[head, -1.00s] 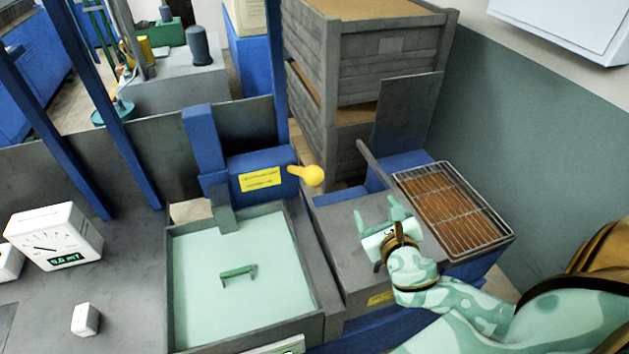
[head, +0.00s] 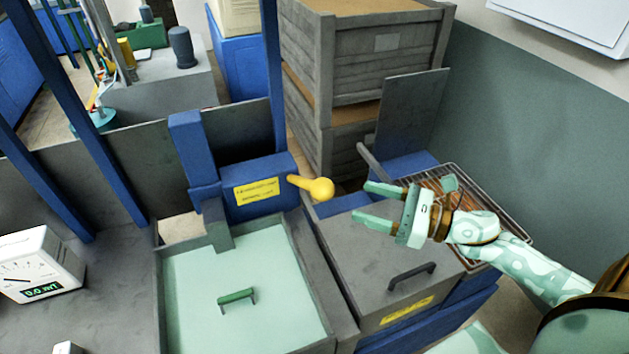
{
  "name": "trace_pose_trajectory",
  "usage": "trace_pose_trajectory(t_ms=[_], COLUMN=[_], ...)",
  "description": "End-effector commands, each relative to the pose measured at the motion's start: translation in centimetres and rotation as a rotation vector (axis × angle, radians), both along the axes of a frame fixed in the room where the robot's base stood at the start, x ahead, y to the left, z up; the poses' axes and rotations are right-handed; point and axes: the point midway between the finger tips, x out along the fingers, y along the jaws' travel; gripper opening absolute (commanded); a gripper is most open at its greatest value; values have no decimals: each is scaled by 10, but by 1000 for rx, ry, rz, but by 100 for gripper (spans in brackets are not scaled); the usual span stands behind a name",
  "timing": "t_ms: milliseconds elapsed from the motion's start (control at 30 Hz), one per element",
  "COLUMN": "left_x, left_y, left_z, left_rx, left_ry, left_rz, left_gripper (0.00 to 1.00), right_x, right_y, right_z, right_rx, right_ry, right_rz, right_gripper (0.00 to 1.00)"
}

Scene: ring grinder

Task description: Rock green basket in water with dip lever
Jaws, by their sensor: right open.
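The dip lever is a yellow knob (head: 318,188) sticking out to the right from a blue box with a yellow label (head: 258,191). Below it is a grey-rimmed tank of pale green water (head: 185,290). A green handle (head: 236,296) shows in the water; the rest of the basket is hidden under the surface. My right gripper (head: 371,204) is open and empty. Its two pale green fingers point left toward the knob, a short way to its right, and do not touch it. My left gripper is not in view.
A grey lidded box with a dark handle (head: 411,273) stands right of the tank, below my right gripper. A wire rack (head: 507,222) lies behind my right forearm. Stacked grey crates (head: 362,60) stand behind. A gauge box (head: 42,264) sits at left.

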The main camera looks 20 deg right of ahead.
Motion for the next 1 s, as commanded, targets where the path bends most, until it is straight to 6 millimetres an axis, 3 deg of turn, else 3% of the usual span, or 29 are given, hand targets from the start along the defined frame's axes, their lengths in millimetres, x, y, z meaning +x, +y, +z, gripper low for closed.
trace_pose_trajectory(t_ms=[200, 400, 600, 900, 1000], left_x=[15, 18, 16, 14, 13], left_y=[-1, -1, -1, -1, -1], left_z=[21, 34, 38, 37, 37], left_rx=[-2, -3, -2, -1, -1], left_ry=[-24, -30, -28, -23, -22], left_rz=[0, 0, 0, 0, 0], left_gripper=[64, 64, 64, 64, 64], right_x=[44, 73, 88, 89, 89], right_y=[39, 67, 80, 83, 82], right_z=[6, 4, 2, 0, 0], right_rx=[2, 1, -1, -1, -1], right_ry=[-5, -2, -1, 1, 1], right_rz=[0, -1, -1, -1, -1], right_gripper=[64, 64, 64, 64, 39])
